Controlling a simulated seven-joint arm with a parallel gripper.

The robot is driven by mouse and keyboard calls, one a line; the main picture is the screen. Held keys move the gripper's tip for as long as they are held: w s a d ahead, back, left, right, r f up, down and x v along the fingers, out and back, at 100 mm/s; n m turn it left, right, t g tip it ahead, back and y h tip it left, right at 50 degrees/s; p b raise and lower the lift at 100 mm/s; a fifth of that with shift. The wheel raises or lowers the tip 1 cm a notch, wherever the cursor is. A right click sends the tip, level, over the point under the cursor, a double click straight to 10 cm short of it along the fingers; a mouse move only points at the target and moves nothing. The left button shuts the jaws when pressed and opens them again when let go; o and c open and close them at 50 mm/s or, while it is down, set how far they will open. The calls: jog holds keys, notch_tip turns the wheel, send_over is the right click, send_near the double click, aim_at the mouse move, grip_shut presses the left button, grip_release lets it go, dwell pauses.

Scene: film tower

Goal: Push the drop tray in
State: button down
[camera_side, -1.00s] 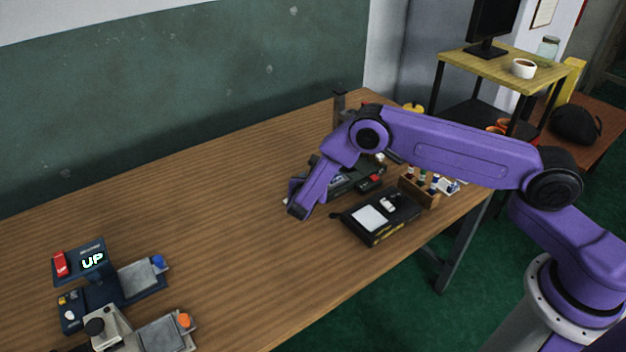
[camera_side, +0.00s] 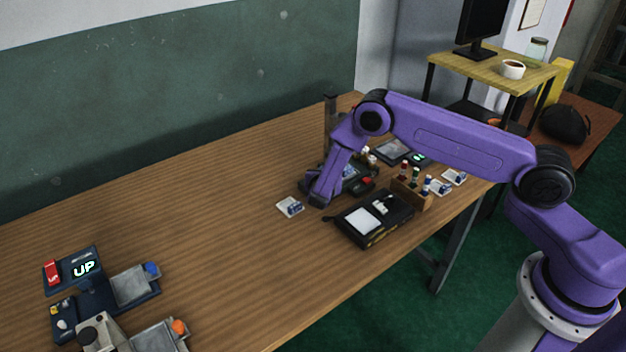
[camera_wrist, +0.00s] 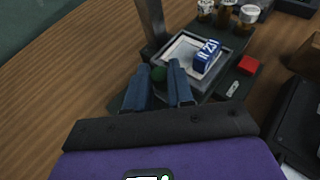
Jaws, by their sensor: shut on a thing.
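The tower (camera_wrist: 150,20) shows as a dark upright post in the wrist view; it also stands at the back of the table in the side view (camera_side: 330,118). At its foot is a grey tray (camera_wrist: 222,77) with a pale inside, which I take for the drop tray. A blue-and-white box (camera_wrist: 207,55) lies in it. A dark green knob (camera_wrist: 158,74) sits at the tray's near left. My gripper (camera_wrist: 158,80) has its blue fingers on either side of this knob, shut on it. In the side view, my gripper (camera_side: 318,202) hides part of the device.
A red button (camera_wrist: 248,65) is right of the tray. A small blue-white box (camera_side: 290,207) lies just left of my gripper. A black case (camera_side: 372,222) and a vial rack (camera_side: 410,192) stand to the right. The table's middle is clear.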

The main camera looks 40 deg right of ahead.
jog(key=shift+d, duration=0.35)
jog(key=c, duration=1)
grip_release()
jog(key=shift+a, duration=0.15)
jog(key=shift+s+a+r, duration=0.15)
jog(key=shift+s, duration=0.05)
jog(key=v, duration=1.6)
jog(key=shift+s+a+r, duration=0.2)
jog(key=shift+s, duration=0.05)
jog(key=shift+r, duration=0.1)
